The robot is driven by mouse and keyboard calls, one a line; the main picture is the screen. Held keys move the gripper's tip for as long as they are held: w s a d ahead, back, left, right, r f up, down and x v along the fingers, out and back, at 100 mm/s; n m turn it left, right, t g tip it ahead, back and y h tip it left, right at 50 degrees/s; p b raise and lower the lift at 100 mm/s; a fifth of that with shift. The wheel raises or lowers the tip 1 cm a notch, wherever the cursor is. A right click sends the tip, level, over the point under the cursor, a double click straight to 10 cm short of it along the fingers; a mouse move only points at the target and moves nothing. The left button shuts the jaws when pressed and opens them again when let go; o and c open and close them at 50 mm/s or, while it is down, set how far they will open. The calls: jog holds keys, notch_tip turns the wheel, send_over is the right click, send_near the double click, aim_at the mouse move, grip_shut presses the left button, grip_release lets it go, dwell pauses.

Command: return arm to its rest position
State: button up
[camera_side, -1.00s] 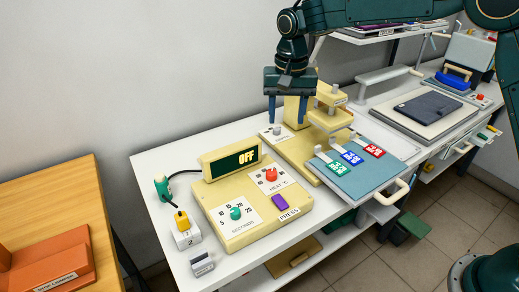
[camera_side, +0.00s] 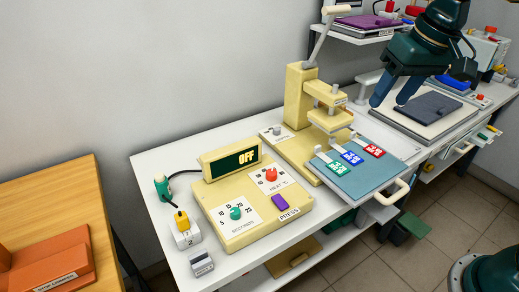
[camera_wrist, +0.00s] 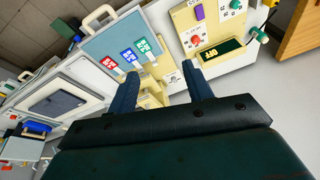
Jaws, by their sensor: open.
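My gripper (camera_side: 390,95) is dark teal with two blue fingers. In the side view it hangs in the air at the upper right, in front of the dark folded cloth (camera_side: 428,106) on its pale board. The fingers are apart with nothing between them. In the wrist view my gripper (camera_wrist: 160,88) also shows spread and empty, with the cream press (camera_wrist: 150,97) partly behind the fingers.
The press (camera_side: 296,95) stands on the white table with its lever raised, beside a blue plate (camera_side: 365,182) bearing three coloured tags. The control box (camera_side: 250,205) reads OFF. A shelf (camera_side: 385,38) holds items behind my arm. A wooden table (camera_side: 75,185) stands left.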

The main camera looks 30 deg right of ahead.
jog(key=s+d+f+n+t, duration=0.1)
jog(key=s, duration=0.6)
jog(key=s+d+f+n+t, duration=0.1)
jog(key=s+f, duration=0.1)
jog(key=s, duration=0.5)
jog(key=shift+d+f+n, duration=0.3)
jog(key=shift+d, duration=0.1)
